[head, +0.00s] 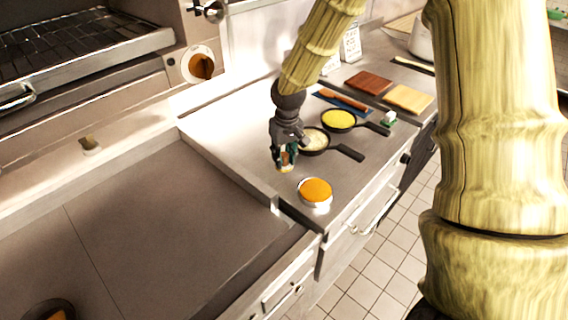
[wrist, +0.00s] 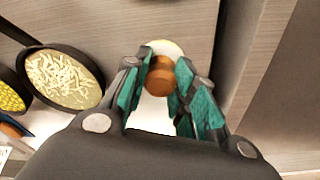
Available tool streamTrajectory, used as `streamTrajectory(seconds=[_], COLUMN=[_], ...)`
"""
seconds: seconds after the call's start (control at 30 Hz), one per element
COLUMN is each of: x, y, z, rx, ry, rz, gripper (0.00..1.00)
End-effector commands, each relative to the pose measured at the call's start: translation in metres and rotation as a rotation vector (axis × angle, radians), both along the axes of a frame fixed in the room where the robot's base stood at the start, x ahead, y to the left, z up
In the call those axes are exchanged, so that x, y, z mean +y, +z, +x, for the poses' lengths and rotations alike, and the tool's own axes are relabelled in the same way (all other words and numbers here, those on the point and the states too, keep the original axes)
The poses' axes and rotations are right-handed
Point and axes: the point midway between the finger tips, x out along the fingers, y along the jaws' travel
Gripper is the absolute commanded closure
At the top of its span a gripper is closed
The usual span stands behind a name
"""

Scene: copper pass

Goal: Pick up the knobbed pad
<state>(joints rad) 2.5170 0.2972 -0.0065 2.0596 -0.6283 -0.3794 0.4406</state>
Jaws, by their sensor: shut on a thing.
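The knobbed pad (wrist: 162,47) shows in the wrist view as a pale disc edge with a brown knob (wrist: 160,77) on it. My gripper (wrist: 160,68) is shut on the knob, with its teal-lined fingers on either side. In the head view my gripper (head: 285,162) points down over the counter, left of the pans. A small pale yellowish bit of the pad shows at its fingertips there. Most of the pad is hidden by the fingers. I cannot tell whether it touches the counter.
A round tin with an orange top (head: 315,190) stands near the counter's front edge. A pan of pale shreds (head: 314,140) and a pan of yellow food (head: 338,119) sit right of my gripper. Brown (head: 369,82) and light boards (head: 408,98) lie behind. A recessed flat surface (head: 150,225) spreads left.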

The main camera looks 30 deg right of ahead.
Motion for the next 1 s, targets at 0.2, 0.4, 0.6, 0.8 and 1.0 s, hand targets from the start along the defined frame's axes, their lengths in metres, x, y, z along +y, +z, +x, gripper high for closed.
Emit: streamTrajectory(seconds=[0.2,0.4,0.6,0.8,1.0], x=[0.007,0.016,0.025,0.03,0.033], y=[0.003,0.007,0.011,0.014,0.016], z=[-0.035,-0.076,-0.116,-0.143,-0.155], rx=[0.0,-0.001,-0.001,-0.001,0.0], ry=[0.002,0.001,0.001,0.0,0.0], rz=[-0.001,-0.002,-0.001,0.0,0.0], gripper=[1.0,1.0,1.0,1.0,1.0])
